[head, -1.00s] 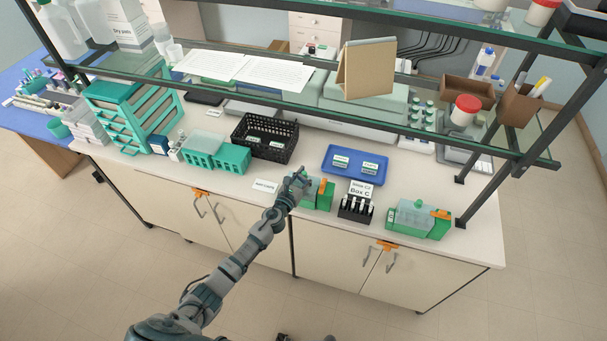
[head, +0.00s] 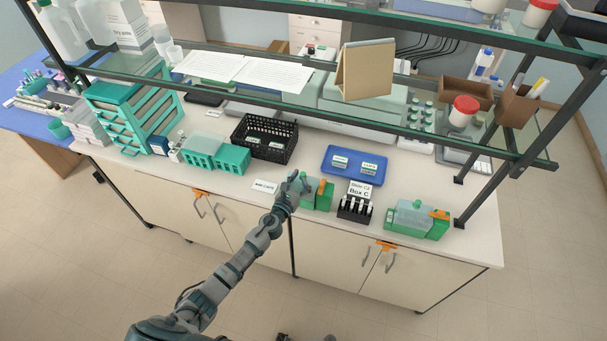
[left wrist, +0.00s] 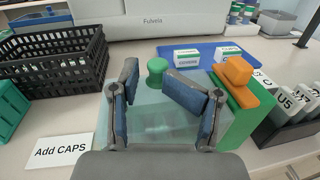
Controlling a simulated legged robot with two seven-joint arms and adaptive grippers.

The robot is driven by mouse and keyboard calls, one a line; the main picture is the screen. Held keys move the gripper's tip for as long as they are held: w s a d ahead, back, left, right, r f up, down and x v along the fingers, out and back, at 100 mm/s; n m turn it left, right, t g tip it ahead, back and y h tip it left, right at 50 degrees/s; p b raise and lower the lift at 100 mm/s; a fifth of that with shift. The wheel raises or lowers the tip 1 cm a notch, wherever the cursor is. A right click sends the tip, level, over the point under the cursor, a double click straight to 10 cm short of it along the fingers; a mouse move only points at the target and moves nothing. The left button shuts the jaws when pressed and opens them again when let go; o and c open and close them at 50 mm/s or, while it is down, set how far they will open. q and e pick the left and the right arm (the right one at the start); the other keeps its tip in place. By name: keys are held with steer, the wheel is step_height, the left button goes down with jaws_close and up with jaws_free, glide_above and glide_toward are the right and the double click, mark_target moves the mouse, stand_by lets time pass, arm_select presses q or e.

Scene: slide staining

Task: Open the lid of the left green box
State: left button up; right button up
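The left green box (head: 325,197) stands near the bench's front edge, with an orange piece on its right side. Its lid (left wrist: 150,120) is pale and see-through, with a round green knob (left wrist: 157,66), and looks closed. My left gripper (head: 299,182) is over the left part of this box and hides some of it. In the left wrist view, the fingers of my left gripper (left wrist: 149,72) are apart, with the knob showing in the gap near their tips. I cannot tell whether a finger touches it. My right gripper is out of view.
A similar green box (head: 420,219) stands to the right. Between them is a black slide rack (head: 355,209) labelled Box C. A blue tray (head: 378,178) and black basket (head: 276,153) lie behind. An "Add CAPS" card (left wrist: 60,150) lies left. A glass shelf (head: 420,130) overhangs the back.

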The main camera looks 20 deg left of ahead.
arm_select(q)
steer(key=s+a, duration=0.1)
steer(key=s, duration=0.8)
steer(key=s+a, duration=0.2)
steer(key=s, duration=0.6)
steer(key=shift+s+a, duration=0.3)
steer(key=shift+s, duration=0.05)
stand_by(0.5)
steer(key=shift+s, duration=0.1)
steer(key=s+a, duration=0.2)
steer(key=s, duration=0.9)
steer(key=shift+s+a, duration=0.25)
steer(key=shift+s, duration=0.05)
